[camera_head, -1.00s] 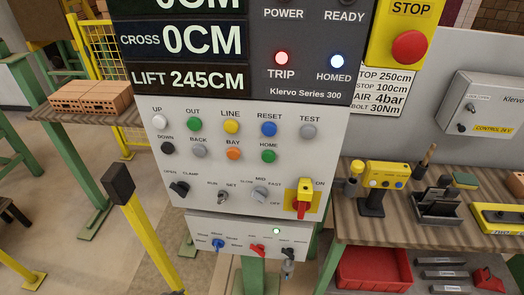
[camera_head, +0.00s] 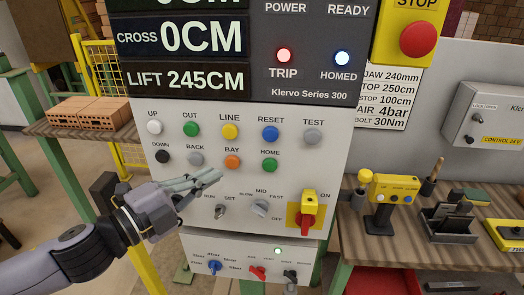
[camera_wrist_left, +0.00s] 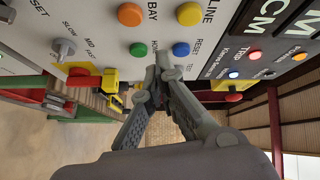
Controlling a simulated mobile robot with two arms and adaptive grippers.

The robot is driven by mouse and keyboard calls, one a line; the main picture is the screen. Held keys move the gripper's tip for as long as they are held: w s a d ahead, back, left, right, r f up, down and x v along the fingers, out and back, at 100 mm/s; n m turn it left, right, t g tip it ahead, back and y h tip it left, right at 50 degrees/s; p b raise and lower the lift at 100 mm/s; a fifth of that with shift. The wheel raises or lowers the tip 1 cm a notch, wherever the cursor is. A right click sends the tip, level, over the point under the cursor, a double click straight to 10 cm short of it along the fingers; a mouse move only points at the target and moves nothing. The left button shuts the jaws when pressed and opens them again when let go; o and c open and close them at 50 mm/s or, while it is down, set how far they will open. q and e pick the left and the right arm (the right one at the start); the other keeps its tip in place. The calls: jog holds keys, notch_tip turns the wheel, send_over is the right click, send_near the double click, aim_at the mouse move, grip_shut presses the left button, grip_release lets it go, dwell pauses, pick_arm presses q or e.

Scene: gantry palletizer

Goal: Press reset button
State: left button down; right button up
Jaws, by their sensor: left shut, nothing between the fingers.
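The blue RESET button (camera_head: 270,132) is on the grey control panel (camera_head: 330,150), between the yellow LINE button (camera_head: 230,131) and the grey TEST button (camera_head: 312,136). The green HOME button (camera_head: 270,165) is below it. My left gripper (camera_head: 219,175) is shut and empty, in front of the panel near the orange BAY button (camera_head: 232,162), left of and below RESET. In the left wrist view the shut fingertips (camera_wrist_left: 164,62) appear close to the blue RESET button (camera_wrist_left: 181,49); contact cannot be told. My right gripper is not in view.
A red TRIP light (camera_head: 284,55) and a HOMED light (camera_head: 342,58) are lit above the buttons. A red STOP button (camera_head: 418,39) is at upper right. A red rotary switch (camera_head: 308,224) sticks out below. A workbench (camera_head: 405,255) stands at right.

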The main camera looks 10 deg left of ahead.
aim_at(270, 134)
pick_arm(q)
jog(key=s+d+r+m+g+h, duration=0.2)
jog(key=s+r+m, duration=0.1)
jog(key=s+m, duration=0.1)
jog(key=shift+s+d+r+m+h, duration=0.15)
jog(key=shift+s+r+m+h, duration=0.15)
jog(key=shift+m, duration=0.1)
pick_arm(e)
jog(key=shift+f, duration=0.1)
pick_arm(q)
jog(key=shift+w, duration=0.15)
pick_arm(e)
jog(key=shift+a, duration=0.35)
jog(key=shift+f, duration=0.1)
pick_arm(q)
jog(key=shift+w+a+p+x, duration=0.3)
jog(key=shift+p+x, duration=0.45)
jog(key=shift+x, duration=1.4)
jog(key=shift+w+a+p+x, duration=0.35)
jog(key=shift+p+x, duration=0.45)
jog(key=shift+x, duration=1.35)
jog(key=shift+w+a+p+x, duration=0.3)
jog(key=shift+p+x, duration=0.45)
jog(key=shift+x, duration=1.4)
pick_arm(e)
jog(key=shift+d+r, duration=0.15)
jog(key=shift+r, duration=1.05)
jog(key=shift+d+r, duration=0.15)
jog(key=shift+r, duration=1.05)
